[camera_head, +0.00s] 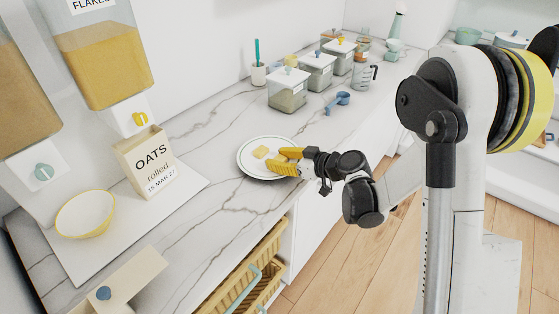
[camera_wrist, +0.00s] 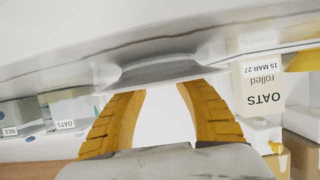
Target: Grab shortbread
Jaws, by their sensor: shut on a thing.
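A white plate (camera_head: 247,170) lies on the marble counter. A pale yellow square of shortbread (camera_head: 260,152) sits on its left part. My gripper (camera_head: 282,160) reaches over the plate's right rim with its yellow fingers low over the plate. It is shut on what seems to be another piece of shortbread, mostly hidden by the fingers. In the wrist view, which is upside down, the grey side of the plate (camera_wrist: 165,74) hides my fingertips and whatever is between them. The fingers look spread at their bases there.
An oats box (camera_head: 146,165) and a yellow bowl (camera_head: 85,215) stand left of the plate. Labelled containers (camera_head: 288,90), a blue scoop (camera_head: 338,103) and a measuring jug (camera_head: 363,76) are behind. Wicker baskets (camera_head: 250,280) are below the counter edge. Counter around the plate is clear.

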